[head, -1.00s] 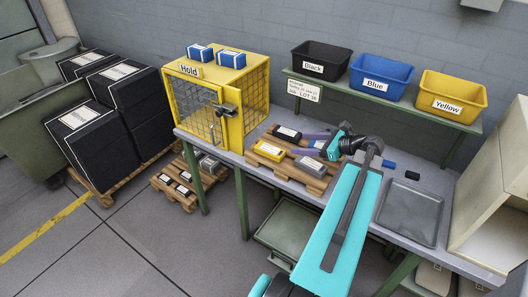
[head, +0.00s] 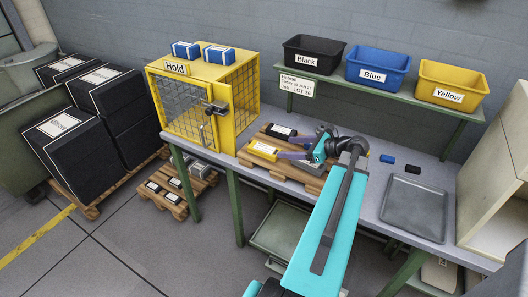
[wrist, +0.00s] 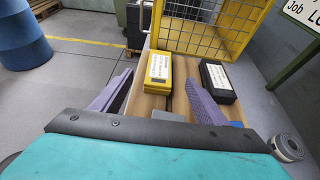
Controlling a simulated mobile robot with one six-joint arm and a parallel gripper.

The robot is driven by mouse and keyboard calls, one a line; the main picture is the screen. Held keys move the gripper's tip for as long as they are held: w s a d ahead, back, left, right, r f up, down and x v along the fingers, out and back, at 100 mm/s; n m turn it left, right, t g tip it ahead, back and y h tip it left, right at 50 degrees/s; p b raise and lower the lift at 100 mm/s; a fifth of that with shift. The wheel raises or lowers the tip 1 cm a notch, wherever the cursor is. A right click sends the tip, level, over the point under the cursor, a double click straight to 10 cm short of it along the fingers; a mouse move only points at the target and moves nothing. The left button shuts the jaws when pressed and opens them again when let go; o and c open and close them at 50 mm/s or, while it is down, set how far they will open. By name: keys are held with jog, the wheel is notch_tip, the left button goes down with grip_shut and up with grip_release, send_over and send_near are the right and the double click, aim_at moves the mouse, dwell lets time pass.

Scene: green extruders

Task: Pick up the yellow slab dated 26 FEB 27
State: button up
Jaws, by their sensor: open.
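A yellow slab (head: 262,149) with a white label lies on the wooden pallet on the bench. It also shows in the wrist view (wrist: 157,88), ahead of my gripper. The print on its label is too small to read. My gripper (head: 287,148) is open, its purple fingers pointing at the yellow slab from the right in the head view. In the wrist view the fingers (wrist: 155,95) stand wide apart, one to each side of the slab's line. I cannot tell whether either touches it.
A black slab (head: 281,131) lies beside the yellow one, near the right finger in the wrist view. The yellow Hold cage (head: 238,115) stands just beyond. Black (head: 312,54), blue (head: 377,69) and yellow (head: 452,85) bins sit on the shelf. A grey tray (head: 414,208) lies right.

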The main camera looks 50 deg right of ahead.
jog(key=p, duration=0.2)
send_near(261, 147)
jog(key=shift+x, duration=2.35)
jog(key=shift+s+d+f, duration=0.1)
jog(key=shift+p+x, duration=1.25)
jog(key=shift+x, duration=1.4)
jog(key=c, duration=1.3)
jog(key=shift+c, duration=0.2)
